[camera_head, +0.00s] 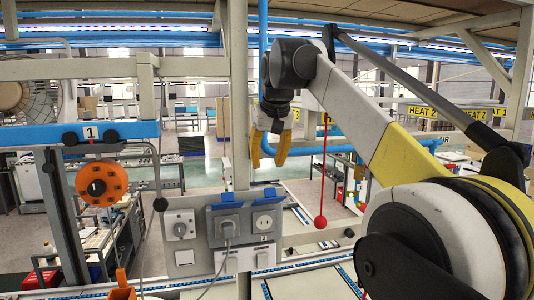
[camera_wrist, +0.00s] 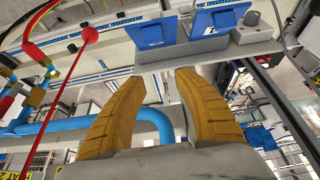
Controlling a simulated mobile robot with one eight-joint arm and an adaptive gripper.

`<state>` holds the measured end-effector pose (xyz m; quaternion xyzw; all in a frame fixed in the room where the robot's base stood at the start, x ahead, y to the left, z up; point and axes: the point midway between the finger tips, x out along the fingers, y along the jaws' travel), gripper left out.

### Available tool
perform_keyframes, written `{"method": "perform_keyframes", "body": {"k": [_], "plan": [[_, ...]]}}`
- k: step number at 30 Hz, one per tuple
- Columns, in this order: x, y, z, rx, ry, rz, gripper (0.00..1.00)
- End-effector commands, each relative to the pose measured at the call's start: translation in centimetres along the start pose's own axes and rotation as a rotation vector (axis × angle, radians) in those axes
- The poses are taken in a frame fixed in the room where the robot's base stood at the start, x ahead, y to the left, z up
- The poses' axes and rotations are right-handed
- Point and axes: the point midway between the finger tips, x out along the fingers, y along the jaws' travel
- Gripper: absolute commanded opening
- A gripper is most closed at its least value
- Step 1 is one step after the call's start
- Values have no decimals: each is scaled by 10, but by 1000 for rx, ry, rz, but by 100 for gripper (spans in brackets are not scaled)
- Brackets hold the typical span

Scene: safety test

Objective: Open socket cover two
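A grey socket box (camera_head: 243,240) is mounted below my gripper. It has two sockets side by side, with a blue cover at the top of each. The right cover (camera_head: 268,194) stands above a bare white socket face (camera_head: 264,222); a small label, apparently 2, is below it. The left cover (camera_head: 226,196) is above a socket with a grey plug (camera_head: 228,227) in it. Both covers look raised. In the wrist view, two blue covers show, left (camera_wrist: 150,33) and right (camera_wrist: 219,17). My gripper (camera_head: 268,163) has yellow fingers apart and empty (camera_wrist: 156,85), above the box, not touching it.
A red ball (camera_head: 320,222) hangs on a red cord right of the box. A grey switch box (camera_head: 180,224) is to the left. A beige post (camera_head: 238,100) stands behind my gripper. An orange reel (camera_head: 101,183) hangs at far left.

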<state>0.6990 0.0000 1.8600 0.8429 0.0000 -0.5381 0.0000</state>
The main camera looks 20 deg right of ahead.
Motion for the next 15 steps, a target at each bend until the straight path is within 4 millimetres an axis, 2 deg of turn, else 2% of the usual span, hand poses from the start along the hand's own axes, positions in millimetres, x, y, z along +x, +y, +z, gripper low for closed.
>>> {"method": "perform_keyframes", "body": {"k": [6,15], "plan": [[-12,0,-12,0,0,0,38],[-15,0,-15,0,0,0,38]]}}
